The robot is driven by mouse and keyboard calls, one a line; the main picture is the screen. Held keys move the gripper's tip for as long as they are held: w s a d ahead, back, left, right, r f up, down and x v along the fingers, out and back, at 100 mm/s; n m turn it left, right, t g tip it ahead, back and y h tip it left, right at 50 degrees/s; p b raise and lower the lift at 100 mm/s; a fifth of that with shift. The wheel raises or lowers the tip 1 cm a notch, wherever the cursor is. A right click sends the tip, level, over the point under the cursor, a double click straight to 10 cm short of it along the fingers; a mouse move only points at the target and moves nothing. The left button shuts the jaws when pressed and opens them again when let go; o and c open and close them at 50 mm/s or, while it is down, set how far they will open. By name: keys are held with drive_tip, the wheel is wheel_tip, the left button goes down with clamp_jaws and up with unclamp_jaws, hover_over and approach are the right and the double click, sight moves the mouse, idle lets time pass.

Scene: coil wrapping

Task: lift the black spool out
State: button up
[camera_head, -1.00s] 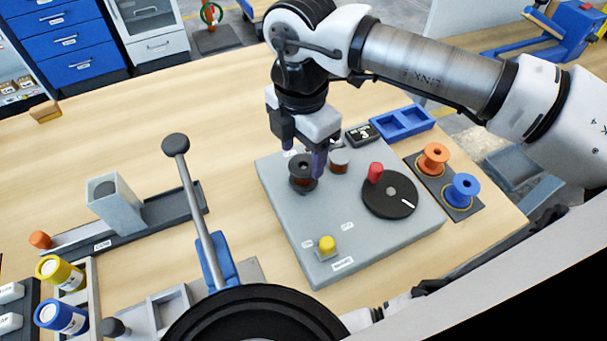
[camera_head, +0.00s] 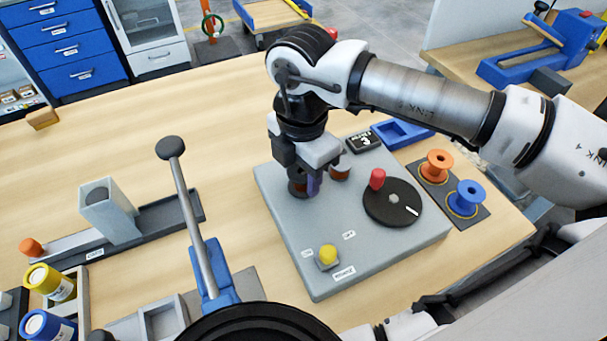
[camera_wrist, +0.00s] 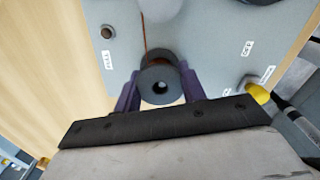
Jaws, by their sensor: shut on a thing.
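The black spool (camera_head: 298,187) stands at the left part of the grey winding board (camera_head: 283,237). In the wrist view its dark round top flange with a centre hole (camera_wrist: 160,86) sits between my purple fingers, with copper wire just showing beneath the flange. My gripper (camera_head: 306,182) is shut on the spool from above; it also shows in the wrist view (camera_wrist: 158,92). A thin copper strand runs from the spool up the wrist picture. Whether the spool's bottom touches the board is hard to see.
A black crank disc with a red knob (camera_head: 377,179) and a yellow button (camera_head: 327,256) are on the board. An orange spool (camera_head: 437,163) and a blue spool (camera_head: 466,196) stand on a dark pad to the right. A tall lever (camera_head: 187,215) rises at front left.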

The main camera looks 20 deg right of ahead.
wheel_tip(320, 180, up, 10)
drive_tip(key=p, duration=0.4)
drive_tip(key=shift+w+p, duration=0.15)
drive_tip(key=shift+p, duration=0.25)
